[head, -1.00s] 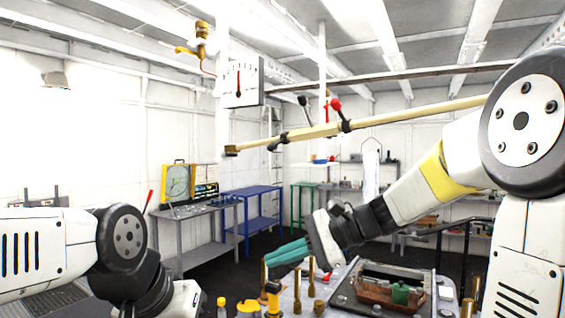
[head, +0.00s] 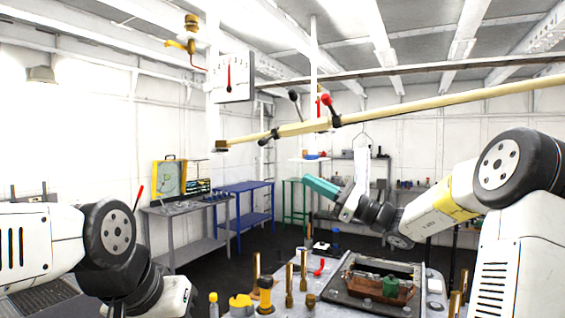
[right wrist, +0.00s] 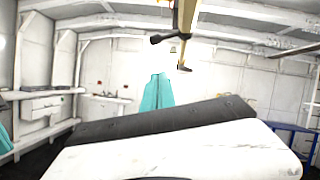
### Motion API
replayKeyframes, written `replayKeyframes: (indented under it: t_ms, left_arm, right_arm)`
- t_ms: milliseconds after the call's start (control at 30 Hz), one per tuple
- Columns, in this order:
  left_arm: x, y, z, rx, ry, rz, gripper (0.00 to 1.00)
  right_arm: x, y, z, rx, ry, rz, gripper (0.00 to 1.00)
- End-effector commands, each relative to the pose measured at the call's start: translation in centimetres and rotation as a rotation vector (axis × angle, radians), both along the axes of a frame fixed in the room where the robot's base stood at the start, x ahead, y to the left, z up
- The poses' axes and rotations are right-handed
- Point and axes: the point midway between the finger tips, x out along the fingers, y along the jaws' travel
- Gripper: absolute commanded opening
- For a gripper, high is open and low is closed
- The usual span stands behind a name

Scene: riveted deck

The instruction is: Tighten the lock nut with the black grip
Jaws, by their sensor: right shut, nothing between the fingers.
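A long brass-coloured beam (head: 420,106) slants across the head view from upper right to a dark end at left. A lever with a black knob (head: 293,95) rises from it, beside a lever with a red knob (head: 327,100). Small black parts (head: 265,139) sit lower on the beam. I cannot tell the lock nut itself apart. My right gripper (head: 309,183), with teal fingers, is shut and empty, below the beam in the picture and apart from it. In the right wrist view, the teal fingers (right wrist: 158,92) point toward a brass piece with a black handle (right wrist: 160,39). My left gripper is out of view.
A white dial gauge (head: 232,78) and a brass valve (head: 190,35) hang at upper left. Below stands a bench with brass posts (head: 289,286) and a tray holding a green part (head: 390,284). Grey and blue tables (head: 244,205) stand behind. Air around my right gripper looks clear.

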Motion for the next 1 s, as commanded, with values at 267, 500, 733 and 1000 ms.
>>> replayKeyframes:
  t_ms: [267, 500, 733, 1000]
  left_arm:
    - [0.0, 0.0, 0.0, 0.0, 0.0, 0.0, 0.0]
    - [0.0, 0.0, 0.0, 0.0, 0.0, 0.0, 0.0]
    - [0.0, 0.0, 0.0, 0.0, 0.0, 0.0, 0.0]
    - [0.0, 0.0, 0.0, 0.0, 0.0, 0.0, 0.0]
  right_arm:
    - [1.5, 3.8, 1.8, 0.001, -0.003, 0.006, 0.0]
    - [3.5, 8.0, 3.9, 0.0, -0.002, 0.004, 0.0]
    - [3.4, 9.6, 6.6, -0.002, -0.002, 0.002, 0.0]
    - [3.3, 10.0, 7.5, -0.002, 0.0, 0.001, 0.0]
